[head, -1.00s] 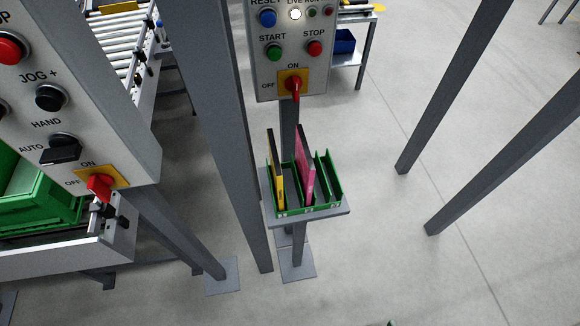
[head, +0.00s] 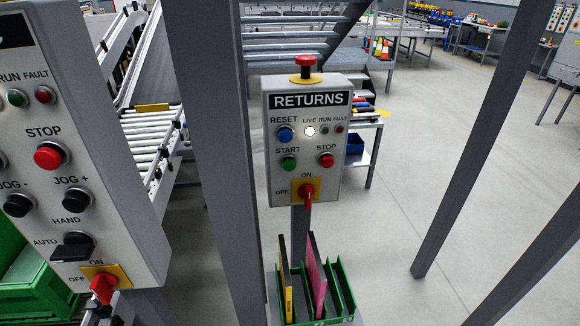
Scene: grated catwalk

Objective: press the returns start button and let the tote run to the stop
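The returns panel (head: 309,142) is a grey box on a post in the middle of the head view, labelled RETURNS. Its green START button (head: 289,164) sits at the lower left, beside the red STOP button (head: 326,160). The LIVE lamp (head: 309,131) is lit white; the run and fault lamps look dark. The red rotary switch (head: 306,193) points to ON. A green tote (head: 20,283) shows at the lower left, partly hidden behind the nearer panel; I cannot tell whether it is the returns tote. My gripper is not in view.
A nearer panel (head: 80,140) with STOP, JOG and HAND/AUTO controls fills the left. Grey posts (head: 210,150) stand between the panels and at right. A green rack (head: 340,300) with upright folders sits below the returns panel. The floor (head: 400,190) to its right is clear.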

